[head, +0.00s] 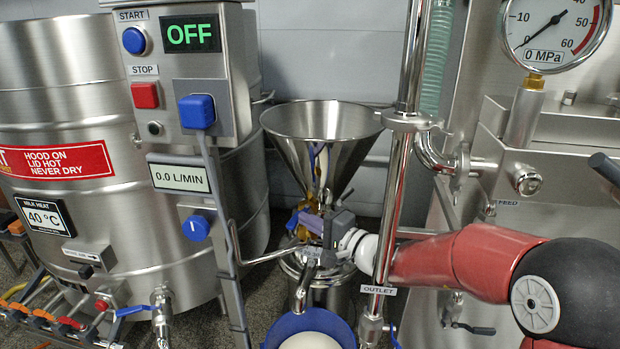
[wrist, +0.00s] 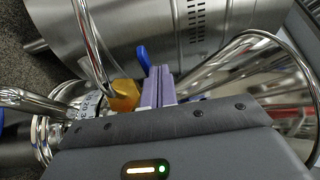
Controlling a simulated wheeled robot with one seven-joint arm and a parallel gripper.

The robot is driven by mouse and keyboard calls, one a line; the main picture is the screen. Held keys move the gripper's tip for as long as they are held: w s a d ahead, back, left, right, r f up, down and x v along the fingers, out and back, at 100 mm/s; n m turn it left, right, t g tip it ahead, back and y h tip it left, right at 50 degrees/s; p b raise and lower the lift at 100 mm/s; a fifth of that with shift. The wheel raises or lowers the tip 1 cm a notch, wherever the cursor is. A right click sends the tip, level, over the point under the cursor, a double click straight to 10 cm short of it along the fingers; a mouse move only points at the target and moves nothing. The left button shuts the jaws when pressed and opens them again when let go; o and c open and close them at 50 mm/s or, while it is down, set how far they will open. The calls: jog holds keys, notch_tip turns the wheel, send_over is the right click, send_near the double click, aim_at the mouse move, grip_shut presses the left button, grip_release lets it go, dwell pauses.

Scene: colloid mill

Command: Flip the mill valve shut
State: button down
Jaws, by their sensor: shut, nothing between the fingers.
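The mill's steel hopper (head: 322,135) stands in the middle of the head view. Below it, partly hidden by my gripper, are a blue lever (head: 292,219) and a brass-coloured part, apparently the mill valve. In the wrist view the blue lever (wrist: 143,59) stands up just left of my fingertips, with the amber valve body (wrist: 124,95) beside it. My gripper (head: 308,221) is under the hopper, its purple fingers (wrist: 161,80) closed together and empty. The fingers look very close to the lever; I cannot tell whether they touch. The valve's exact angle is unclear.
A blue bowl of white liquid (head: 309,334) sits below the spout. The outlet pipe (head: 392,190) stands upright in front of my arm. A control box (head: 185,75) reading OFF and a bent steel rod (head: 262,258) are at the left.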

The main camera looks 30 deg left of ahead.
notch_tip(320, 180, up, 18)
jog(key=p, duration=0.2)
jog(key=shift+r+p, duration=0.2)
jog(key=shift+p, duration=0.1)
